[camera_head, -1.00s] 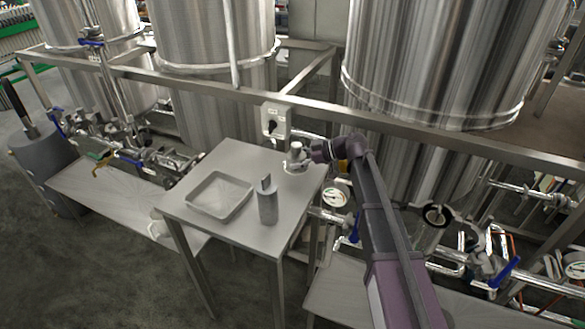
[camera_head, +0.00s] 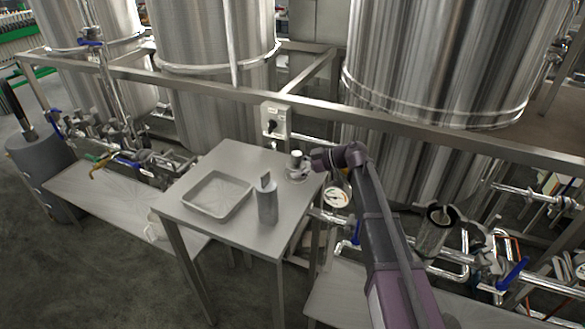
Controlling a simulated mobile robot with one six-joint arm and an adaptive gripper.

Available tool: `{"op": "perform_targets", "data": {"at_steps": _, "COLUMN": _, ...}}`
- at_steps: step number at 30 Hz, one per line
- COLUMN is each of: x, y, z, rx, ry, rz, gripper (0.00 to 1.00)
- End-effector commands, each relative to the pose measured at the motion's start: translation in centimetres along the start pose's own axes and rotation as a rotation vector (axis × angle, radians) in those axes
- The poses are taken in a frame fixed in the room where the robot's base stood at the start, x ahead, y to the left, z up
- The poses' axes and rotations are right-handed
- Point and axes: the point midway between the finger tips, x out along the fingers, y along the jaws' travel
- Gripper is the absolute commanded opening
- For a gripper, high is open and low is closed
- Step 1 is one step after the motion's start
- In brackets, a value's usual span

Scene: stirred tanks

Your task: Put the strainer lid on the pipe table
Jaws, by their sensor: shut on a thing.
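My gripper (camera_head: 308,163) is at the back right corner of the small metal table (camera_head: 235,160), at the end of my purple arm. It is shut on a small pale metal piece with a round base and a knob, which looks like the strainer lid (camera_head: 297,170). The lid is right at the table top; I cannot tell whether it touches it. The fingers are small and hard to make out. An open strainer body with a dark ring at its mouth (camera_head: 441,214) stands among the pipes to the right.
A shallow square tray (camera_head: 216,212) and an upright grey cylinder (camera_head: 267,206) stand on the small table. A switch box (camera_head: 275,120) hangs on the rail behind it. Low benches (camera_head: 100,195) flank the table, and large steel tanks (camera_head: 215,35) stand behind.

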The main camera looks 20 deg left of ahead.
Motion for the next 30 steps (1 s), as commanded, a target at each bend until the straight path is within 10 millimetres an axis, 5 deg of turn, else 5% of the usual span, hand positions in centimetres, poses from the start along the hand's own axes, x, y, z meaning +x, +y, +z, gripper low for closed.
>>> {"op": "perform_targets", "data": {"at_steps": 5, "x": 0.1, "y": 0.0, "z": 0.3, "rx": 0.000, "ry": 0.001, "rz": 0.000, "gripper": 0.24}}
{"op": "perform_targets", "data": {"at_steps": 6, "x": 0.1, "y": 0.0, "z": 0.2, "rx": 0.000, "ry": 0.000, "rz": 0.000, "gripper": 0.94}}
{"op": "perform_targets", "data": {"at_steps": 7, "x": 0.1, "y": 0.0, "z": 0.2, "rx": 0.000, "ry": 0.000, "rz": 0.000, "gripper": 1.00}}
{"op": "perform_targets", "data": {"at_steps": 25, "x": -0.1, "y": 0.0, "z": -0.1, "rx": 0.000, "ry": 0.000, "rz": 0.001, "gripper": 1.00}}
{"op": "perform_targets", "data": {"at_steps": 30, "x": -1.8, "y": 0.0, "z": -0.2, "rx": 0.001, "ry": 0.000, "rz": 0.001, "gripper": 1.00}}
